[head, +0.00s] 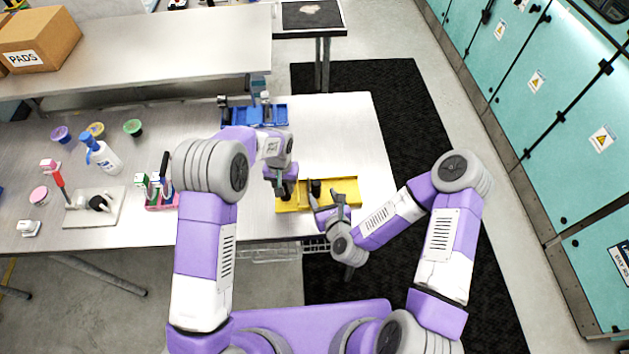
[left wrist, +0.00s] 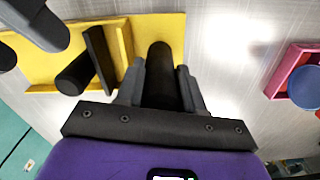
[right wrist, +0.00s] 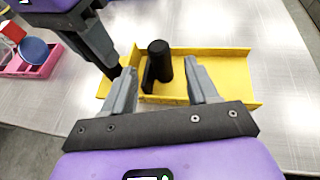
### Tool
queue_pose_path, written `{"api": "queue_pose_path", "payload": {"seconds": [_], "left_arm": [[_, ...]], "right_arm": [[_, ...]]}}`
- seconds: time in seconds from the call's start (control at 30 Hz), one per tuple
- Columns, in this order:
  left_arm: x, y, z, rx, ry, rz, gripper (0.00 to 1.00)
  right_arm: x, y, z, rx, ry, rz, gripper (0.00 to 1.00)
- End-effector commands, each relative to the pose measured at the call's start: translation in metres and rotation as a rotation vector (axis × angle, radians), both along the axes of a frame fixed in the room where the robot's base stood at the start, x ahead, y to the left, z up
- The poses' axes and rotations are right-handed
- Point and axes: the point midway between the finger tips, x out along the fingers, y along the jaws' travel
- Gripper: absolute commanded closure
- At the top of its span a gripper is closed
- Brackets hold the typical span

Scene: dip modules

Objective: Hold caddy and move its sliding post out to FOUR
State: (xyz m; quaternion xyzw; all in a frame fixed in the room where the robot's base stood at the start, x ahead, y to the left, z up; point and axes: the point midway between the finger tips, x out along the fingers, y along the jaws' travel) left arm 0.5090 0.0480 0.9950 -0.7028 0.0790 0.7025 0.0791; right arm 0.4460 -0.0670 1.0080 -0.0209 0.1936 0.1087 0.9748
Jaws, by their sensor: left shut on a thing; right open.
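The yellow caddy (head: 293,204) lies on the table in front of me, and it also shows in the right wrist view (right wrist: 220,75). My left gripper (head: 284,186) is shut on a black upright handle (left wrist: 160,75) at the caddy's left end. The black sliding post (right wrist: 159,62), with a black plate beside it, stands in the caddy; it also shows in the left wrist view (left wrist: 76,74). My right gripper (right wrist: 160,78) is open, with its fingers apart on either side of the post. I cannot tell whether they touch it. No mark reading FOUR is legible.
A pink tray (head: 160,200) with small items stands left of the caddy. A blue bin (head: 240,115) is behind. A spray bottle (head: 103,156) and several small cups stand farther left. Bare table lies right of the caddy.

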Motion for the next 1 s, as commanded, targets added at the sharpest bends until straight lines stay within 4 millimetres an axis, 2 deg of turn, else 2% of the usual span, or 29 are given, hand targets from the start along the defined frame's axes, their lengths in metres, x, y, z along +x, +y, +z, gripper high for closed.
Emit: {"api": "queue_pose_path", "payload": {"seconds": [0.3, 0.5, 0.93, 1.0], "left_arm": [[0.0, 0.0, 0.0, 0.0, -0.001, 0.0, 1.0], [0.0, 0.0, 0.0, -0.001, -0.001, 0.0, 1.0], [0.0, 0.0, 0.0, 0.0, -0.001, 0.0, 1.0], [0.0, 0.0, 0.0, 0.0, -0.001, 0.0, 1.0]], "right_arm": [[0.054, 0.013, -0.023, -0.002, -0.002, 0.002, 0.41], [0.075, 0.018, -0.032, -0.001, -0.001, 0.002, 0.41], [0.082, 0.019, -0.035, -0.001, 0.001, 0.003, 0.41], [0.082, 0.019, -0.035, -0.001, 0.001, 0.003, 0.5]]}}
